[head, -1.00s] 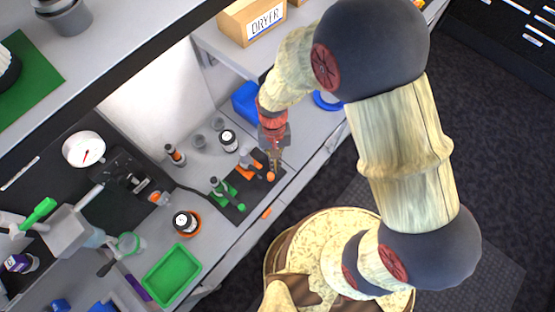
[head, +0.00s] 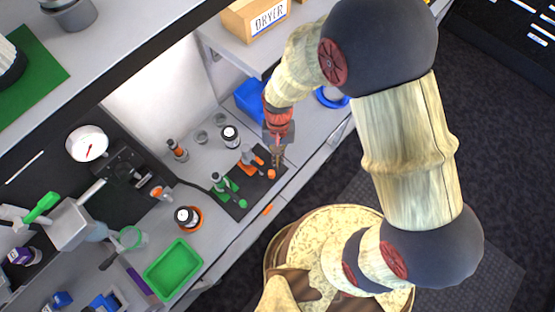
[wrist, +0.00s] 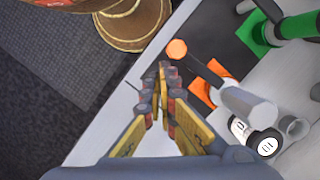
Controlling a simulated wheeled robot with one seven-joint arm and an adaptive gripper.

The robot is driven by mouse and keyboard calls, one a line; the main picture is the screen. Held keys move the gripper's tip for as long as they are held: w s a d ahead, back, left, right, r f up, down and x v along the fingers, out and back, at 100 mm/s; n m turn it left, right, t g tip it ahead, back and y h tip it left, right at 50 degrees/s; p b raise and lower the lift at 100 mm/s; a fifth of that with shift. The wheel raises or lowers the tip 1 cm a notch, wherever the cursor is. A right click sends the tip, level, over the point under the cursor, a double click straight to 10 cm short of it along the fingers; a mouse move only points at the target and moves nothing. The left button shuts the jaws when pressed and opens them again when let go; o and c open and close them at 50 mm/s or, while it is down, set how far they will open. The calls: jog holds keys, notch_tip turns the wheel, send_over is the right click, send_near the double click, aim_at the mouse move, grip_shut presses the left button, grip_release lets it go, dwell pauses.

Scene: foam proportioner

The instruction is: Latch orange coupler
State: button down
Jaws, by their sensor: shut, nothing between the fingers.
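The orange coupler is an orange block (head: 246,170) with a grey cylinder on the black mat (head: 240,207). Its lever ends in an orange knob (head: 271,175). In the wrist view the knob (wrist: 176,49) lies just past my fingertips, and the orange base (wrist: 205,92) and grey cylinder (wrist: 248,106) lie to the right. My gripper (wrist: 163,68) is shut and empty, close to the knob; whether it touches is unclear. In the head view my gripper (head: 277,163) points down beside the knob at the mat's right end.
The green coupler (head: 222,187) stands beside the orange one on the mat. The bench's front edge is close to my gripper.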

jog(key=w, duration=0.1)
jog(key=w+d, duration=0.1)
jog(key=w, duration=0.1)
jog(key=v, duration=1)
jog(key=shift+d+p, duration=0.2)
jog(key=shift+p, duration=0.2)
